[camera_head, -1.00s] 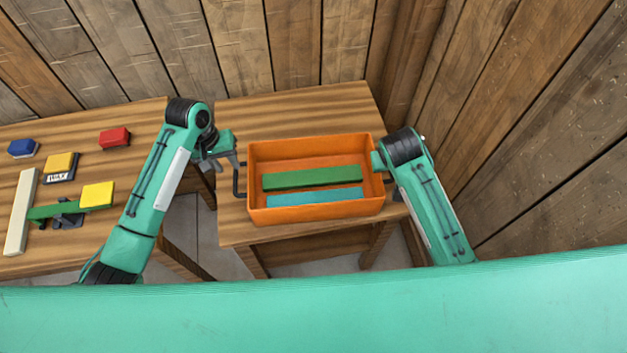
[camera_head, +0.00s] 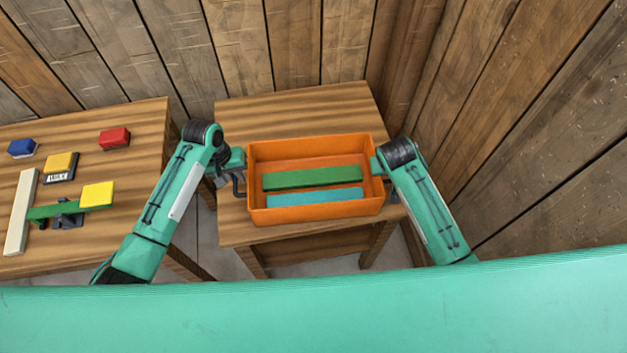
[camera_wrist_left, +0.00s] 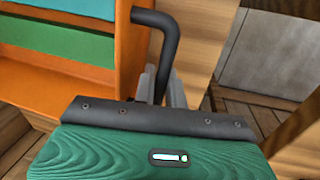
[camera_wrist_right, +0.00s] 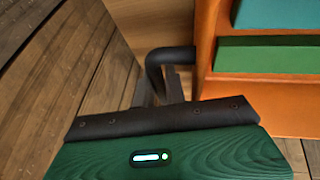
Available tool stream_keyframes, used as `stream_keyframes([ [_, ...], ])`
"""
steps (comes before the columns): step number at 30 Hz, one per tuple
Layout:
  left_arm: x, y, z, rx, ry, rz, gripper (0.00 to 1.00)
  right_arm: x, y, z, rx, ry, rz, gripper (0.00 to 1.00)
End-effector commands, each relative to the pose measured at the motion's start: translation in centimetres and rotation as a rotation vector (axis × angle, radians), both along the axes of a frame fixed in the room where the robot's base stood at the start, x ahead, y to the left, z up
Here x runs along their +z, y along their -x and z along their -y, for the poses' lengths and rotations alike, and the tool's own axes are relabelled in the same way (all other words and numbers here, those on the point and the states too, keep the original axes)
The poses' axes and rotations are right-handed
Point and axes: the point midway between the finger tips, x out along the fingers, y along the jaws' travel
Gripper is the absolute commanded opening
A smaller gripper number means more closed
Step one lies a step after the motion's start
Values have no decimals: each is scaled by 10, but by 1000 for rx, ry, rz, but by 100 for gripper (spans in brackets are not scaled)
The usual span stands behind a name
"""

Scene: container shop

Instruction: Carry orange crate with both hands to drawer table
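The orange crate (camera_head: 315,212) stands on the right-hand wooden table with a green board (camera_head: 312,178) and a teal board (camera_head: 315,197) inside. It has a dark handle on each end. My left gripper (camera_head: 232,181) is at its left handle; in the left wrist view the fingers (camera_wrist_left: 162,92) flank that handle (camera_wrist_left: 168,40) closely. My right gripper (camera_head: 383,168) is at the right end; in the right wrist view its fingers (camera_wrist_right: 158,88) flank the right handle (camera_wrist_right: 168,54) closely. Both grippers look shut on the handles. In the head view the fingertips are mostly hidden.
The right-hand table (camera_head: 290,112) is bare behind the crate. Another wooden table (camera_head: 100,225) at the left holds a blue block (camera_head: 22,147), a red block (camera_head: 114,137), yellow blocks and a pale strip (camera_head: 20,212). Plank walls stand close behind and at the right.

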Motion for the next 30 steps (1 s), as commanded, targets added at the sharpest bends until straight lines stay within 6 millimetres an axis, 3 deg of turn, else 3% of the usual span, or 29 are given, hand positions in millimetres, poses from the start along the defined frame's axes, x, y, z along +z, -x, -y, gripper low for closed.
stream_keyframes([
  [16, 6, -1, 0, 0, 1, 2, 0, 6, -1, 0, 1, 0, 3, 0],
  [30, 40, -1, 0, 0, 1, 2, 0, 40, -1, 0, 0, 0, 2, 0],
])
